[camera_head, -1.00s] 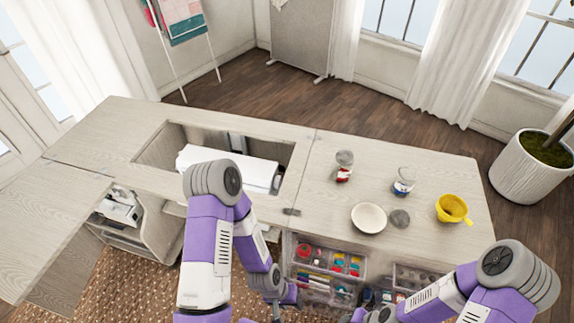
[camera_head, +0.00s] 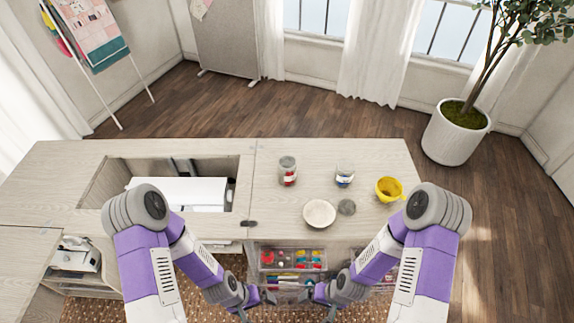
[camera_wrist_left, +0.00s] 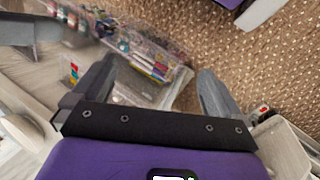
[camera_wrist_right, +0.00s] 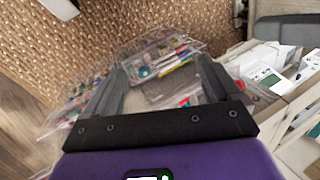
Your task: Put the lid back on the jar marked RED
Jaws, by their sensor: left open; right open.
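A clear jar with a red label or contents (camera_head: 287,171) stands upright on the pale wooden cabinet top. A second clear jar with blue on it (camera_head: 344,175) stands to its right. A flat grey disc, apparently a lid (camera_head: 347,207), lies near the front edge, beside a white dish (camera_head: 319,213). The writing on the jars is too small to read. My left gripper (camera_head: 257,304) and my right gripper (camera_head: 318,304) are both open and empty, low in front of the cabinet, apart from the jars. The wrist views show nothing between their fingers in grasp.
A yellow cup (camera_head: 388,189) stands right of the blue jar. A white machine (camera_head: 178,194) sits in the cabinet's recess at left. Clear drawers of sewing supplies (camera_head: 292,259) are below the top's front edge.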

